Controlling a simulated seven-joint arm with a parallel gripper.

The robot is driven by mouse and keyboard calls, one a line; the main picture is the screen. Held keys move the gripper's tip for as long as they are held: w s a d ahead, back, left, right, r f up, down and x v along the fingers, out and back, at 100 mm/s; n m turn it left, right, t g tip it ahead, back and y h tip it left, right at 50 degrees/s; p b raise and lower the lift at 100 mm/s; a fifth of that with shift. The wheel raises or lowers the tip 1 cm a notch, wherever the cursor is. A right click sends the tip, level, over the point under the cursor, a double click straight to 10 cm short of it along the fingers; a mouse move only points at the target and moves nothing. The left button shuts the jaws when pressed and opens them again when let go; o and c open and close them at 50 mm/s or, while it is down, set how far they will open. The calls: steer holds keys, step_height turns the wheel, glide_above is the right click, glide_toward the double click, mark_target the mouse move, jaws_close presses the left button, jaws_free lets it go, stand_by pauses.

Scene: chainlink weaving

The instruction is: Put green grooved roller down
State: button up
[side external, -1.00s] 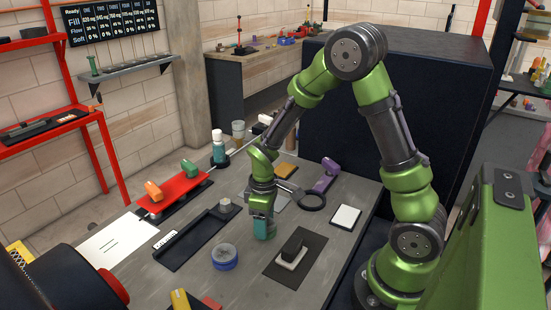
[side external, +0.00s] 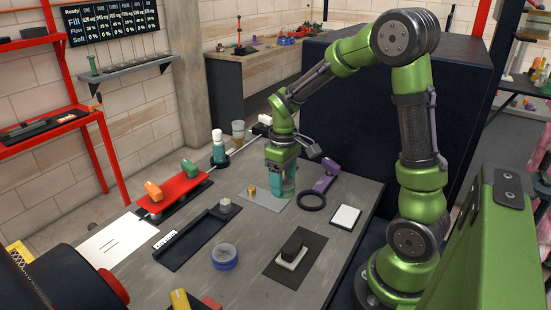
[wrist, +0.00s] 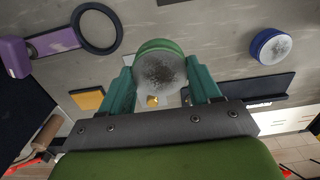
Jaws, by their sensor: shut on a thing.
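My gripper (side external: 281,190) is shut on the green grooved roller (wrist: 160,68). In the wrist view the roller's round grey end shows between the two teal fingers (wrist: 160,88). In the side view the roller (side external: 287,188) is partly hidden by the fingers and hangs at the back right part of a grey plate (side external: 264,203). I cannot tell whether it touches the plate. A small brass peg (side external: 250,190) stands on the plate, left of the gripper; it also shows in the wrist view (wrist: 152,101).
A black ring (side external: 311,201) and a purple part (side external: 326,176) lie right of the gripper. A white pad (side external: 345,216), a black block (side external: 292,247) on a dark mat, a blue roll (side external: 224,257) and a black tray (side external: 184,255) lie in front. A red tray (side external: 172,199) is left.

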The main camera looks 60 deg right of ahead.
mark_target(320, 189)
steer(key=s+d+f+m, duration=0.1)
steer(key=d+m, duration=0.2)
steer(key=m, duration=0.1)
steer(key=s+d+f+m, duration=0.1)
steer(key=d+m, duration=0.3)
steer(key=m, duration=0.1)
steer(key=s+d+f+m, duration=0.2)
steer(key=d+m, duration=0.1)
steer(key=m, duration=0.2)
steer(key=shift+d+f, duration=0.1)
steer(key=shift+d, duration=0.15)
steer(key=shift+w+f, duration=0.1)
steer(key=shift+f, duration=2.35)
steer(key=shift+f, duration=0.2)
